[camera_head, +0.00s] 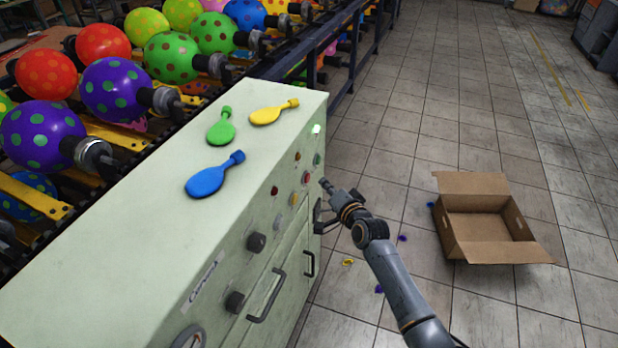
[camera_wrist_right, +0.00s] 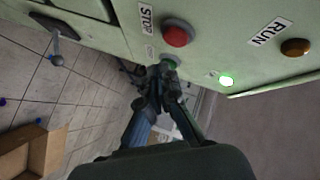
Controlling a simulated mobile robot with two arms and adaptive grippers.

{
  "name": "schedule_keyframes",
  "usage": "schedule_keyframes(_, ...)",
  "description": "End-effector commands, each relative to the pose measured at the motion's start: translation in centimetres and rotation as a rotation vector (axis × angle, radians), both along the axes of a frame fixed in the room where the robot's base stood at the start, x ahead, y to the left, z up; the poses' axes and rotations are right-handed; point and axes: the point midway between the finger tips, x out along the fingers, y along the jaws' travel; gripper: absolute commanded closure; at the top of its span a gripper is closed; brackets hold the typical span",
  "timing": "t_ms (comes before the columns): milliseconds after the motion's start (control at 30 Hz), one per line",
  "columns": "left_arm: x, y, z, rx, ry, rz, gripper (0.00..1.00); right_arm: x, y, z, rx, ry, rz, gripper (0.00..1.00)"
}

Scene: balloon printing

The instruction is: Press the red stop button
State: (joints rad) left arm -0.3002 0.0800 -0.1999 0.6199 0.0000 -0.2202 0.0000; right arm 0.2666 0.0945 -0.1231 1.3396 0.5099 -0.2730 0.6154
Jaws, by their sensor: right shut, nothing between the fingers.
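The red stop button (camera_wrist_right: 177,33) is a round knob on the pale green cabinet's panel, beside a STOP label (camera_wrist_right: 147,18). In the head view a reddish button (camera_head: 306,177) shows on the cabinet front, near my right gripper. My right gripper (camera_head: 326,188) is shut and empty, close to the panel. In the right wrist view its fingers (camera_wrist_right: 164,72) are below the red button, near a green button (camera_wrist_right: 171,62) that they partly cover. I cannot tell whether they touch the panel. My left gripper is not in view.
A lit green button (camera_wrist_right: 226,80) and an orange button (camera_wrist_right: 296,47) by a RUN label are to the right. Green, yellow and blue deflated balloons lie on the cabinet top (camera_head: 130,255). An open cardboard box (camera_head: 468,238) stands on the floor. Inflated balloons (camera_head: 115,88) fill the machine behind.

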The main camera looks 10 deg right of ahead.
Motion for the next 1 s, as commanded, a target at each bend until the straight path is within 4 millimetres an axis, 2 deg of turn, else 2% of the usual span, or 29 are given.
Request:
schedule_keyframes(400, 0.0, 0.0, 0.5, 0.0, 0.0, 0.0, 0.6, -2.3, -3.4, 0.0, -0.002, 0.0, 0.0, 1.0)
schedule_keyframes(1000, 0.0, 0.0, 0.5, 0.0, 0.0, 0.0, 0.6, -2.6, -3.8, 0.1, 0.0, -0.001, 0.001, 1.0)
